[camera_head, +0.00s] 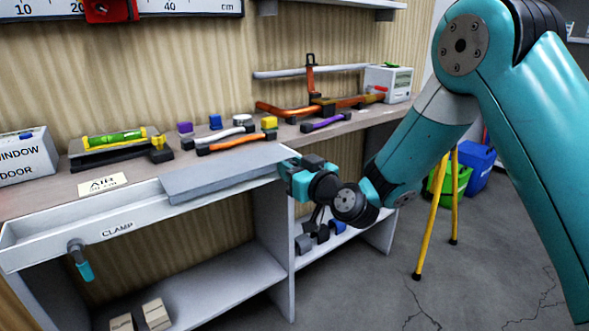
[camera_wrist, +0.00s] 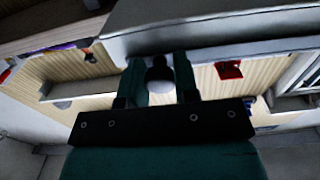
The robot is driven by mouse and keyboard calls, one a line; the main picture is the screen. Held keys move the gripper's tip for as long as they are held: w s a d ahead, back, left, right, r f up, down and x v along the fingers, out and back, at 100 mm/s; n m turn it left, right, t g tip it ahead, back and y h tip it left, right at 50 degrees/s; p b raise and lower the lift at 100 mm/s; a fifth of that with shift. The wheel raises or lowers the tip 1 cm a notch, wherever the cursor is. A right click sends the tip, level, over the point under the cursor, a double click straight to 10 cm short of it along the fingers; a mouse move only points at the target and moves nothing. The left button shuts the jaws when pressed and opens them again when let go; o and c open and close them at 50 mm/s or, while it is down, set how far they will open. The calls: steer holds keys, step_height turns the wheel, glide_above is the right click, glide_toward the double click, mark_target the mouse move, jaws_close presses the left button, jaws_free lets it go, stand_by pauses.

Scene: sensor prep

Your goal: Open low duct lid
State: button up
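The low duct (camera_head: 60,251) is a long white trough along the bench's front edge. Its flat grey lid (camera_head: 222,172) covers the right part, while the left part of the trough is uncovered. My gripper (camera_head: 290,171) is at the lid's right end, touching or very close to it. In the wrist view my gripper's teal fingers (camera_wrist: 158,80) stand apart, their tips against or near a grey edge (camera_wrist: 215,30). A dark rounded piece (camera_wrist: 160,72) shows between them; I cannot tell whether they grip it. The exact contact is hidden in the head view.
A clamp with a teal handle (camera_head: 84,270) hangs at the duct's left front, beside a CLAMP label (camera_head: 118,230). Tools and small coloured blocks lie on the bench behind. A lower shelf (camera_head: 215,288) holds two blocks. A yellow-legged stand (camera_head: 433,215) is at right; nearby floor is open.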

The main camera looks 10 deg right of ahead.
steer(key=o, duration=0.5)
steer(key=shift+c, duration=0.2)
steer(key=shift+d, duration=0.1)
steer(key=b+v, duration=1.7)
steer(key=shift+s+b, duration=0.2)
steer(key=shift+b, duration=0.1)
steer(key=shift+f, duration=0.1)
